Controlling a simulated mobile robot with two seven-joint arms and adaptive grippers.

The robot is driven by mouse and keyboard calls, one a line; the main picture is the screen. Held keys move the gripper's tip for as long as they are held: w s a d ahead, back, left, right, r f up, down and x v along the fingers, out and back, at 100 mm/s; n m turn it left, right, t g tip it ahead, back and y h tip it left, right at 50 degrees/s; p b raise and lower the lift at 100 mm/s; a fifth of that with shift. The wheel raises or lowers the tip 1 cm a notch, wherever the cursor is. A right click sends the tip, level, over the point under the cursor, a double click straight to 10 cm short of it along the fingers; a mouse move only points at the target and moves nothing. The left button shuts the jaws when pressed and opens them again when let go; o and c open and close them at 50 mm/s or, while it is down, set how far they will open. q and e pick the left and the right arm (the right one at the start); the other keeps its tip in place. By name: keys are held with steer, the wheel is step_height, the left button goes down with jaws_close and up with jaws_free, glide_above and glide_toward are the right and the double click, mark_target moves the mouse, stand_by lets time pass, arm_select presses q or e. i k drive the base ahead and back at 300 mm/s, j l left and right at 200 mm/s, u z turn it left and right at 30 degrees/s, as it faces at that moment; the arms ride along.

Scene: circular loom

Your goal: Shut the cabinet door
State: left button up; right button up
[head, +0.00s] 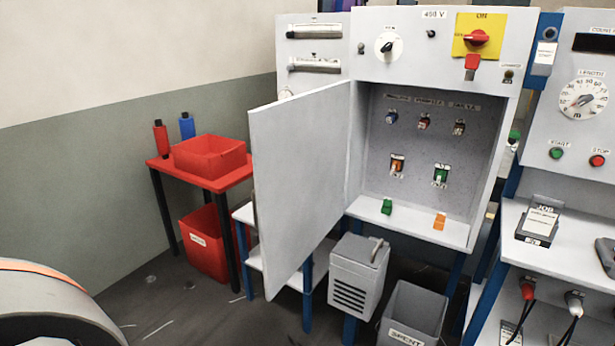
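The grey cabinet (480,190) stands in the middle right of the head view, with its interior exposed. Its flat light-grey door (300,185) is hinged on the opening's left side. The door stands wide open, swung out to the left and toward me. Inside, several small coloured components sit on the back wall. A green block (387,206) and an orange block (439,221) rest on the cabinet's bottom ledge. No handle shows on the visible door face. Neither of my grippers is in view.
A lidded grey box (357,275) and an open grey bin (412,312) stand below the cabinet. A red table (200,176) with a red tray (210,153) stands behind the door at left. A control panel (575,100) and shelf are at right. Bare floor shows at lower left.

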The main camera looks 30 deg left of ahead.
mark_target(299, 147)
steer(key=j+z, duration=0.1)
steer(key=j, duration=0.8)
steer(key=j+z, duration=0.15)
steer(key=j, duration=0.7)
steer(key=j+z, duration=0.1)
steer(key=j, duration=0.8)
steer(key=k+j+z, duration=0.1)
steer(key=j, duration=0.75)
